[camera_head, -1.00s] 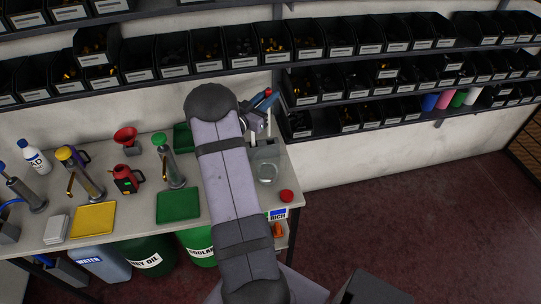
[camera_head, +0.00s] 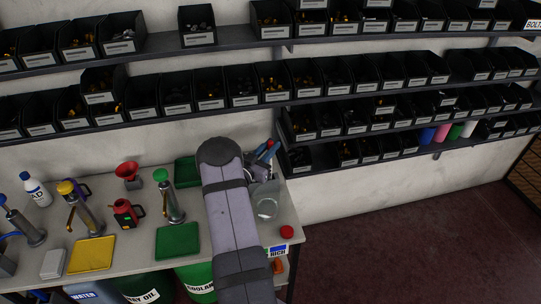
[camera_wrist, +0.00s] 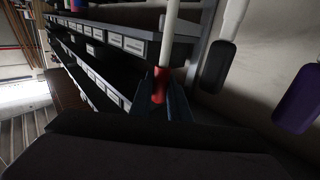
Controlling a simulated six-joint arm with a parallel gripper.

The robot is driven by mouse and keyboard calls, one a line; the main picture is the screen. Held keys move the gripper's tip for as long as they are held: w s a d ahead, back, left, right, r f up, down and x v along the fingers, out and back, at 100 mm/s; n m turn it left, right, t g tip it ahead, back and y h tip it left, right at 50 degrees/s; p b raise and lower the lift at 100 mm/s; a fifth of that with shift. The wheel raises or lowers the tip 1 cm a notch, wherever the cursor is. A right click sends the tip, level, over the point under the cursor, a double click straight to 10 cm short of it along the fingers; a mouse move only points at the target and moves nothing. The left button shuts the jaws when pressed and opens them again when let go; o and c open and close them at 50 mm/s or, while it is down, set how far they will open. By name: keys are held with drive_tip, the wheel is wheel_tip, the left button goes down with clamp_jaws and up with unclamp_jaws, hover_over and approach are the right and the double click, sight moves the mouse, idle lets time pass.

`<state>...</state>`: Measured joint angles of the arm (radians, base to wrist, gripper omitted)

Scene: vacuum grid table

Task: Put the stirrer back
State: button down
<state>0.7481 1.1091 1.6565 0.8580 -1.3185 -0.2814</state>
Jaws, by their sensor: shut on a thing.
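The stirrer has a red handle (camera_wrist: 160,86) and a pale rod (camera_wrist: 171,35) that runs up out of the wrist view. My gripper (camera_wrist: 160,100) is shut on the red handle. In the head view my gripper (camera_head: 262,157) is at the back right of the workbench, just behind a clear beaker (camera_head: 267,207). A red end shows at its tip there, but most of the stirrer is hidden or too small to make out. In the wrist view a black handle (camera_wrist: 217,66) and a purple handle (camera_wrist: 298,98) hang by the pale wall.
Shelves of black bins (camera_head: 210,88) line the wall above the bench. A green pump (camera_head: 168,195), a green mat (camera_head: 178,241) and a red jug (camera_head: 126,213) stand left of my arm. A red cap (camera_head: 287,232) lies near the bench's right edge.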

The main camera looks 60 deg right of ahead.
drive_tip(key=shift+f+p, duration=0.55)
drive_tip(key=shift+f, duration=1.5)
drive_tip(key=shift+f, duration=0.2)
drive_tip(key=c, duration=2)
unclamp_jaws()
drive_tip(key=shift+o, duration=0.3)
drive_tip(key=shift+r, duration=0.2)
drive_tip(key=a+p, duration=0.2)
drive_tip(key=a, duration=1)
drive_tip(key=shift+p, duration=0.4)
